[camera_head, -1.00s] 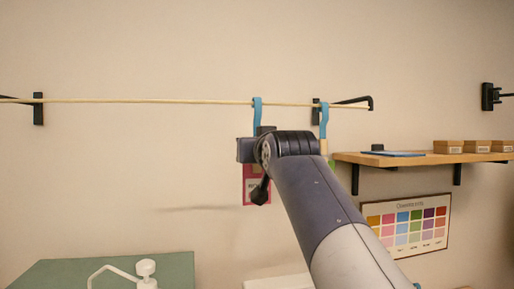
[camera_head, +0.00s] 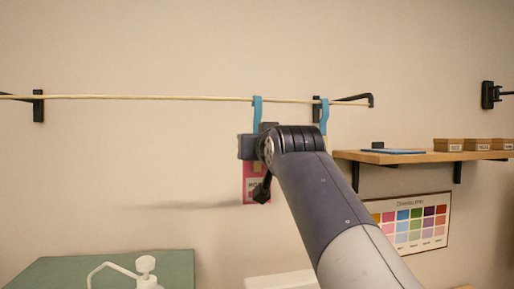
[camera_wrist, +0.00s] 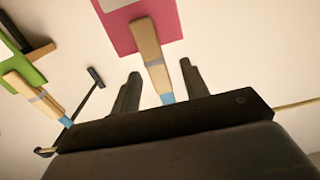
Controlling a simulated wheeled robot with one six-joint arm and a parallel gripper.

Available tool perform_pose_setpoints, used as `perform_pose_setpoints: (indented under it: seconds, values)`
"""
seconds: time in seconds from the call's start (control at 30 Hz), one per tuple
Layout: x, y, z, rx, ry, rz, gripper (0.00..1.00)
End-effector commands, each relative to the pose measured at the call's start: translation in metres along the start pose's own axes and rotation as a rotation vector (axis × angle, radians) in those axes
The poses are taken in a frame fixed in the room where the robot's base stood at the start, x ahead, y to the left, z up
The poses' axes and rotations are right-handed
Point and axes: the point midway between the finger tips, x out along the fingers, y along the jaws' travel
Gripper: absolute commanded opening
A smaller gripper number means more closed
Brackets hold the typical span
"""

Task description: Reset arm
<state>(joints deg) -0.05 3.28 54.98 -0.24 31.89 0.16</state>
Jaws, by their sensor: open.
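My gripper (camera_wrist: 159,68) is open in the wrist view, with its two dark fingers apart. A wooden clip (camera_wrist: 148,45) on a blue strap shows between the fingers, and I cannot tell whether they touch it. The clip holds a pink card (camera_wrist: 124,35). In the head view my arm partly covers that pink card (camera_head: 251,185), which hangs below the blue strap (camera_head: 257,110) on the line (camera_head: 150,97). My fingers are mostly hidden there. A second clip (camera_wrist: 35,95) holds a green card (camera_wrist: 20,65) at the left of the wrist view.
A wooden shelf (camera_head: 400,158) with small boxes (camera_head: 477,145) is on the wall at right, above a colour chart (camera_head: 410,222). A black bracket (camera_head: 38,106) bears the line at left. A green surface (camera_head: 60,272) with a white handled object (camera_head: 146,266) is at lower left.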

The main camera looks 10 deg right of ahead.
Motion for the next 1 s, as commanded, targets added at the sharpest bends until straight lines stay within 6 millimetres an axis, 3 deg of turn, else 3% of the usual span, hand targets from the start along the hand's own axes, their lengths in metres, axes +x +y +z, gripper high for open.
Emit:
perform_pose_setpoints:
  seconds: [0.3, 0.5, 1.0]
  values:
    - [-0.063, 0.000, 0.003, 0.000, 0.003, 0.000, 0.43]
    - [-0.088, 0.000, 0.001, 0.000, 0.003, 0.000, 0.43]
    - [-0.091, 0.000, 0.000, 0.000, 0.000, 0.000, 0.43]
